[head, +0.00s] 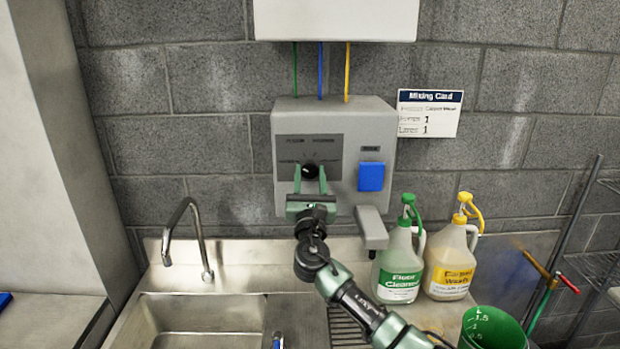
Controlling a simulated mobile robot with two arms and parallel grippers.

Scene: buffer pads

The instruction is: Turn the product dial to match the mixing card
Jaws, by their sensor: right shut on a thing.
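The product dial (310,171) is a black knob on the front of a grey wall-mounted dispenser (335,112), set in a darker label panel whose print is too small to read. My right gripper (311,177) reaches up from below and is shut on the dial, one green finger on each side. The mixing card (429,113) is a white sheet with a dark blue header on the wall to the right. Two of its lines end in "1"; the smaller words are blurred. The dial's pointer direction is hard to make out. My left gripper is not in view.
A blue button (371,177) and a grey spout (371,228) are right of the dial. A Floor Cleaner jug (398,268) and a yellow-labelled jug (449,265) stand on the steel counter. A green measuring bucket (492,328) is at lower right, a faucet (190,235) at left.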

